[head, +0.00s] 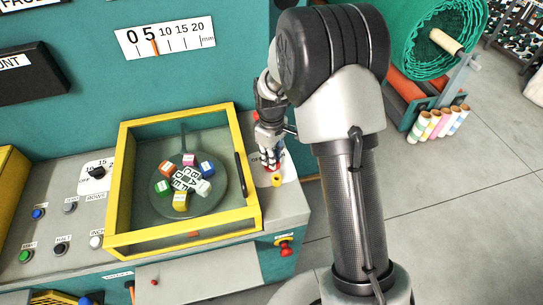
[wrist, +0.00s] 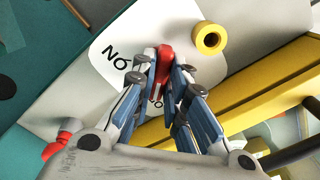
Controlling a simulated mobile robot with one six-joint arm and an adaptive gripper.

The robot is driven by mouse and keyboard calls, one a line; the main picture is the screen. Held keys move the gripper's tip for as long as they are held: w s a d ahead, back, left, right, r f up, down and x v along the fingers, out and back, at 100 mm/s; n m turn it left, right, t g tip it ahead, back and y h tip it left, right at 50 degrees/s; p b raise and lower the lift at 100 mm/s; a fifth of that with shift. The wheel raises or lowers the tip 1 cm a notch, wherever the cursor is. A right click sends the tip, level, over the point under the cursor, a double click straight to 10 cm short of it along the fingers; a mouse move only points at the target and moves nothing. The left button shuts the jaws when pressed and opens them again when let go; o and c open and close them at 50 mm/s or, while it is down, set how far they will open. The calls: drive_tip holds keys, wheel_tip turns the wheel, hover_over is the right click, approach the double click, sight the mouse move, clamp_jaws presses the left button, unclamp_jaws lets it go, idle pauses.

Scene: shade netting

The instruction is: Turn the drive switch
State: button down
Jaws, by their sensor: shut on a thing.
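The drive switch shows in the wrist view as a red lever-like knob (wrist: 163,62) on a white label plate (wrist: 112,58) with black letters, partly hidden by my fingers. My gripper (wrist: 160,78) is shut on the red knob, with a blue-and-grey finger on either side of it. In the head view my gripper (head: 268,150) points down at the right end of the grey console. There its fingers cover most of the knob, and only a bit of red shows.
A short hollow yellow cylinder (head: 276,180) stands close beside the switch. A yellow-framed clear box (head: 122,190) with coloured blocks on a round plate is just left of my gripper. A red button (head: 286,246) is on the console's front. A teal panel (head: 190,85) rises behind.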

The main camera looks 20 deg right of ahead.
drive_tip(key=shift+n, duration=0.6)
drive_tip(key=c, duration=1.6)
unclamp_jaws()
drive_tip(key=shift+r, duration=0.15)
wheel_tip(320, 180, up, 12)
